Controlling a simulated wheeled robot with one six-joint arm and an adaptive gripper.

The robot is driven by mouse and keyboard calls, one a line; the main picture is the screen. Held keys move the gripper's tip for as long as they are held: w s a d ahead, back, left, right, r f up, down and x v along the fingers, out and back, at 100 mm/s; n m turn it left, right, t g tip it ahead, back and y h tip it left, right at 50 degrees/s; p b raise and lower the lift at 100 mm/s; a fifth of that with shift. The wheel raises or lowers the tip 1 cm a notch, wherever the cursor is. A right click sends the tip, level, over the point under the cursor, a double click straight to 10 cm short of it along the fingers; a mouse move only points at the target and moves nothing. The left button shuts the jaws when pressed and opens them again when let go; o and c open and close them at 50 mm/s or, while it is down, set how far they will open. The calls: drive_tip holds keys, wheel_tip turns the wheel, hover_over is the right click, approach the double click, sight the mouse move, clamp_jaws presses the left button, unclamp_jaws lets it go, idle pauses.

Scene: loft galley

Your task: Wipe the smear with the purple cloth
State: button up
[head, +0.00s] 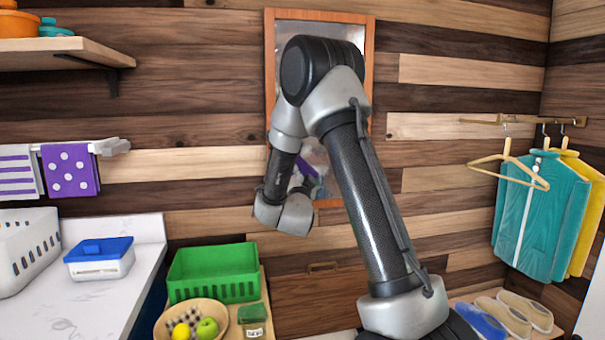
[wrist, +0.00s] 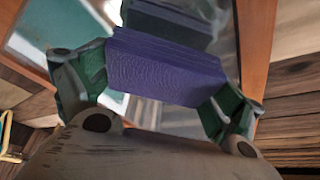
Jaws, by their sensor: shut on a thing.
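My gripper (wrist: 160,90) is shut on a folded purple cloth (wrist: 165,68), with a green-and-grey finger at each end of it. In the wrist view the cloth is right in front of the wood-framed mirror (wrist: 40,30); I cannot tell whether it touches the glass. In the head view my arm covers much of the mirror (head: 330,30), and a bit of the purple cloth (head: 304,168) shows beside my wrist. A pale patch (head: 315,152) shows on the glass there; I cannot tell whether it is the smear or a reflection.
A purple dotted towel (head: 70,170) hangs on a rail at left. Below are a white counter (head: 80,315), a blue-lidded box (head: 100,258), a green crate (head: 213,273) and a fruit bowl (head: 215,312). Teal clothing (head: 535,215) hangs at right, above shoes (head: 510,315).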

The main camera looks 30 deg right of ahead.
sight(312, 159)
drive_tip(key=shift+w+d, duration=0.25)
drive_tip(key=shift+w, duration=0.6)
drive_tip(key=shift+s+d, duration=1.55)
drive_tip(key=shift+d, duration=3.7)
drive_tip(key=shift+w+a+r, duration=0.3)
drive_tip(key=shift+a+r, duration=0.05)
drive_tip(key=shift+a, duration=0.85)
drive_tip(key=shift+w+a+r, duration=0.35)
drive_tip(key=shift+a+r, duration=0.05)
drive_tip(key=shift+a, duration=0.75)
drive_tip(key=shift+w+a+r, duration=0.3)
drive_tip(key=shift+a+r, duration=0.05)
drive_tip(key=shift+a, duration=0.85)
drive_tip(key=shift+w+a, duration=0.35)
drive_tip(key=shift+a, duration=0.55)
drive_tip(key=shift+w+a, duration=0.3)
drive_tip(key=shift+a, duration=0.55)
drive_tip(key=shift+s+r, duration=0.1)
drive_tip(key=shift+r, duration=0.9)
drive_tip(key=shift+s+d+r, duration=0.1)
drive_tip(key=shift+s+d, duration=0.35)
drive_tip(key=shift+d, duration=1.35)
drive_tip(key=shift+s+d+f, duration=0.1)
drive_tip(key=shift+s+d, duration=0.35)
drive_tip(key=shift+d, duration=1.3)
drive_tip(key=shift+s+d+r, duration=0.1)
drive_tip(key=shift+s+d, duration=0.35)
drive_tip(key=shift+d, duration=1.35)
drive_tip(key=shift+c, duration=0.5)
